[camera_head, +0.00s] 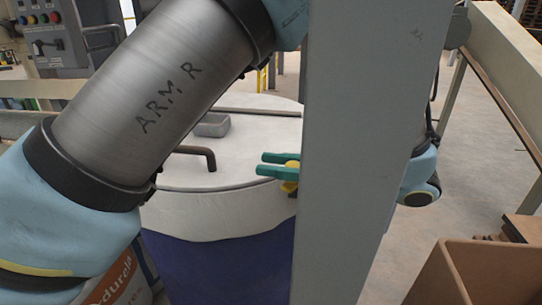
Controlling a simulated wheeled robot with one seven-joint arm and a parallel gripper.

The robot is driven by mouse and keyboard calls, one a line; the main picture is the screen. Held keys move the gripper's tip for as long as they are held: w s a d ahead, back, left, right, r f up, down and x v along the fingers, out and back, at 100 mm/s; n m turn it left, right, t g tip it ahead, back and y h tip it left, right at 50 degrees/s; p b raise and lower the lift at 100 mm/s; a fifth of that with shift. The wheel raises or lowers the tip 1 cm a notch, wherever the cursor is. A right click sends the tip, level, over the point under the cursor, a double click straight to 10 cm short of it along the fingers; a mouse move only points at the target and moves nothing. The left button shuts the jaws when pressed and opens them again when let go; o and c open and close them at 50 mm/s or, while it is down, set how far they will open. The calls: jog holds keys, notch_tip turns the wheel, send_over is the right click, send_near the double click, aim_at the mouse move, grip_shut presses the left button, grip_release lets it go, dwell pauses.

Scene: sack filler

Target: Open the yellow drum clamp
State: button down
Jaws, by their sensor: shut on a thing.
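A white round lid (240,135) covers a drum, with white material hanging over its rim above a dark blue body (220,265). The yellow drum clamp (291,175) shows as a small yellow piece at the right side of the rim. My gripper (264,164) has two green fingers pointing left at the rim. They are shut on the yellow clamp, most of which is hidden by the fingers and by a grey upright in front. The gripper's body is hidden behind that upright.
A control panel (48,30) stands at the upper left. A brown box (485,275) is at the lower right. A beige rail (505,60) runs along the right, with open floor beside it.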

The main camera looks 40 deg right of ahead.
dwell(0.3)
jog(key=c, duration=0.5)
grip_release()
jog(key=shift+c, duration=0.2)
jog(key=shift+r, duration=0.1)
notch_tip(320, 180, up, 10)
jog(key=p, duration=0.9)
jog(key=shift+p, duration=0.4)
